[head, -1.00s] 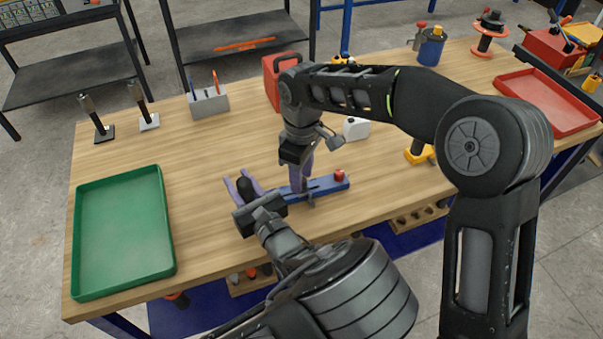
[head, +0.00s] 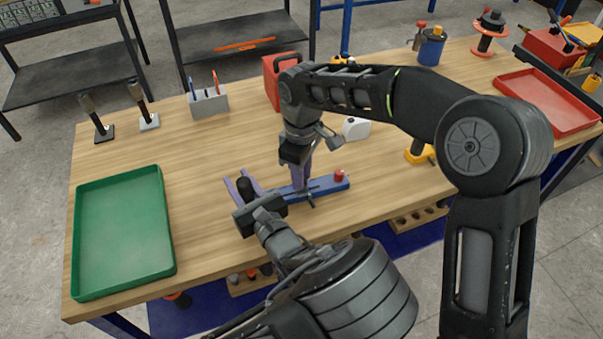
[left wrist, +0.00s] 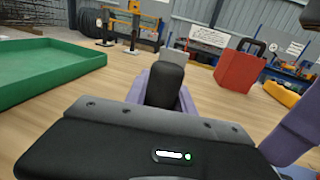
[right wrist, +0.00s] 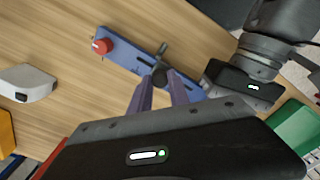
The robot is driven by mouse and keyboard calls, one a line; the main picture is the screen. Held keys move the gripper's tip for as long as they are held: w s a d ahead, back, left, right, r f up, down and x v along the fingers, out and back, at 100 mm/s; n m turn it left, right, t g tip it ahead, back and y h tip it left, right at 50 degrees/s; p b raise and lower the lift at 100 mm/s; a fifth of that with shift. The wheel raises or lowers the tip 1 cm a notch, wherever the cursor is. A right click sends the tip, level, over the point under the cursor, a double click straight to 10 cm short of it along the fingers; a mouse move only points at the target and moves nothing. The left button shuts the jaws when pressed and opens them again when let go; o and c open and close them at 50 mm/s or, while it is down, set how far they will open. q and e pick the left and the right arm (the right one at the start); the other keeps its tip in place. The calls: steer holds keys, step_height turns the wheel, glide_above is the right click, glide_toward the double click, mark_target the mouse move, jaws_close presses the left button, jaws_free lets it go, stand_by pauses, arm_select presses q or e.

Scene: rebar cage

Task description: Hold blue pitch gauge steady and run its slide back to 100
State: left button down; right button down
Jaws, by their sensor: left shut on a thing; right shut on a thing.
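The blue pitch gauge (head: 335,184) lies flat on the bench as a long slotted bar with a red knob (head: 339,175) at its right end. My left gripper (head: 246,187) is shut on the gauge's black upright handle (left wrist: 164,85) at the left end. My right gripper (head: 301,186) points down over the middle of the bar, shut on the slide's dark knob (right wrist: 160,76). A thin grey rod of the slide sticks out across the bar in the right wrist view. The scale marks are too small to read.
A green tray (head: 78,240) is at the left of the bench. A red can (head: 272,85), a white bottle (head: 355,129) and a yellow item (head: 418,155) stand behind and right of the gauge. A grey pen holder (head: 209,103) is at the back. Bare wood lies between tray and gauge.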

stand_by(0.5)
steer(key=shift+s+a, duration=0.25)
steer(key=shift+a, duration=0.65)
steer(key=shift+s+a, duration=0.25)
steer(key=shift+a, duration=0.6)
steer(key=c, duration=1.2)
jaws_free()
steer(key=shift+r, duration=0.1)
step_height(320, 180, up, 8)
